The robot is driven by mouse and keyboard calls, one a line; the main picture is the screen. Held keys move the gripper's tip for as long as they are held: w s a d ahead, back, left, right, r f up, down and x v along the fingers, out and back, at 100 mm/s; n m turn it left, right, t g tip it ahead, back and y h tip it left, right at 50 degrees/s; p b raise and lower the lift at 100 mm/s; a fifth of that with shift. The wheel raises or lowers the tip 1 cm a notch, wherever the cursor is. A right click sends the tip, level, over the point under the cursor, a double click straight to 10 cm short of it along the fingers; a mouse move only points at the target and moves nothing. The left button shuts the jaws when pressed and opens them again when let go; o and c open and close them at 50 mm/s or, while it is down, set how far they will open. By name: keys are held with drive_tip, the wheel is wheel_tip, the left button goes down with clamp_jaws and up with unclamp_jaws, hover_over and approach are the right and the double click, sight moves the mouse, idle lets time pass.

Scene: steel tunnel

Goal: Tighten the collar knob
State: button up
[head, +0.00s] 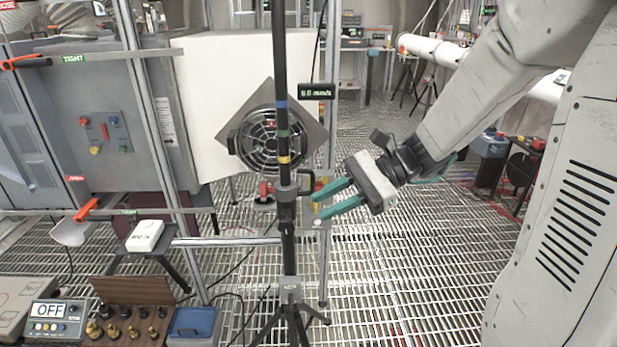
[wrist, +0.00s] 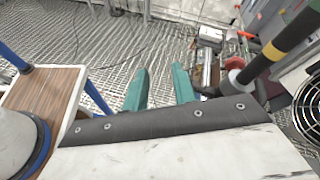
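A dark upright pole (head: 283,60) with blue, green and yellow bands stands on a tripod. A grey collar (head: 286,191) sits around it below the yellow band, with a small dark knob (head: 306,181) on its right side. My gripper (head: 318,204) has two teal fingers, spread apart with nothing between them. It is just right of the collar and knob, pointing left, apart from the pole as far as I can tell. In the wrist view, the fingers (wrist: 160,69) are open over the grating, and the collar (wrist: 233,84) is to their right.
A round fan guard (head: 258,140) on a grey diamond plate is behind the pole. A display (head: 317,91) reads about 0.0 mm/s. A control box reading OFF (head: 50,310) and a rack of brass pieces (head: 128,325) stand at lower left.

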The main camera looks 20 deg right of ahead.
sight(313, 191)
drive_tip(key=w+d+f+m+t+y, duration=0.2)
drive_tip(key=w+d+f+m+t, duration=0.1)
drive_tip(key=w+d+m+t, duration=0.6)
drive_tip(key=shift+g, duration=0.7)
drive_tip(key=x, duration=0.8)
drive_tip(key=shift+w+a, duration=0.1)
drive_tip(key=shift+w, duration=0.15)
clamp_jaws()
